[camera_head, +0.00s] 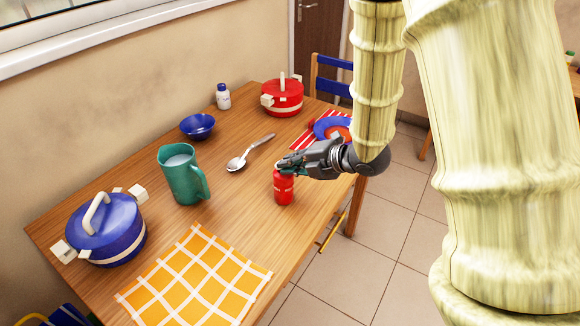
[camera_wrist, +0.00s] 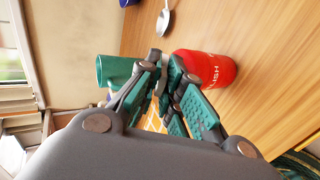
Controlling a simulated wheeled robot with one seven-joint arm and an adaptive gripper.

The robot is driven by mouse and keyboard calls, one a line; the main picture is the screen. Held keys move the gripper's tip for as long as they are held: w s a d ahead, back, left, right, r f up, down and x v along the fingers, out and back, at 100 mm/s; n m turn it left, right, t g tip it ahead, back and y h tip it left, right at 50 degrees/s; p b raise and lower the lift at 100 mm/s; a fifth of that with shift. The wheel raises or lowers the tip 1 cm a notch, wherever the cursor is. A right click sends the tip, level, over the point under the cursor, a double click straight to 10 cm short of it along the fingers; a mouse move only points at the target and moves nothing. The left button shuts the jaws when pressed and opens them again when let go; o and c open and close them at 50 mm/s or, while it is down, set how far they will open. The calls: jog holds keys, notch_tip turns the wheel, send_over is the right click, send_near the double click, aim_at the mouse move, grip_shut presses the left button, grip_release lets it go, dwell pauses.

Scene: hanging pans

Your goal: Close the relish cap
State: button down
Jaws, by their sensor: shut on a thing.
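The red relish bottle (camera_head: 284,188) stands upright on the wooden table near its right edge. Its red side with white lettering also shows in the wrist view (camera_wrist: 208,68). My gripper (camera_head: 288,166) reaches in from the right at the top of the bottle. In the wrist view its teal-padded fingers (camera_wrist: 166,72) are close together beside the bottle's top end. They are shut on the relish cap, which is mostly hidden by the fingers. I cannot tell how far the cap is closed.
A teal pitcher (camera_head: 182,176) and a spoon (camera_head: 250,153) are left of the bottle. A blue pot (camera_head: 105,232) and orange checked cloth (camera_head: 195,280) lie nearer.

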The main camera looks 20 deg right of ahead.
dwell(0.3)
jog(key=c, duration=1.6)
grip_release()
jog(key=shift+o, duration=0.2)
jog(key=shift+s, duration=0.1)
jog(key=v, duration=0.8)
